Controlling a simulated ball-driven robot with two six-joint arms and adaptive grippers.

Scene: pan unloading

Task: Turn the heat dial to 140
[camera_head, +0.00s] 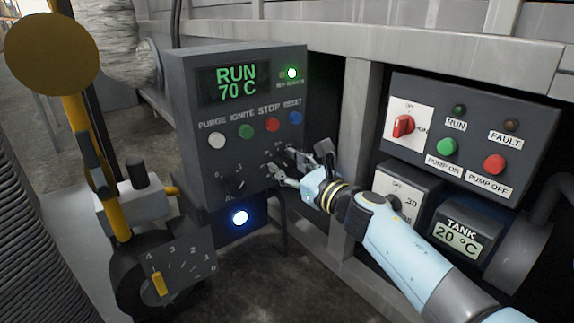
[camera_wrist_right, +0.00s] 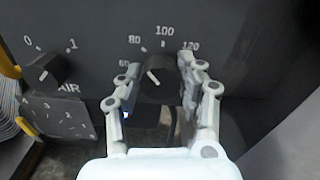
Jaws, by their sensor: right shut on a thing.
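The heat dial (camera_wrist_right: 156,90) is a dark knob with a white pointer line, on a grey panel with a scale reading 60, 80, 100 and 120. Its pointer tilts to the upper left, towards the part between 60 and 80. My right gripper (camera_wrist_right: 160,74) has a finger on each side of the knob and is shut on it. In the head view the right gripper (camera_head: 284,168) is at the lower right of the control box (camera_head: 187,95) and hides most of the dial. The display (camera_head: 236,82) reads RUN 70 C. My left gripper is not in view.
Purge, ignite, stop and reset buttons sit just above the gripper, the red stop button (camera_head: 271,124) being close. An air knob (camera_wrist_right: 45,70) is left of the dial. A pump panel (camera_head: 461,130) and tank display (camera_head: 460,236) stand to the right. A yellow lever (camera_head: 88,160) rises at left.

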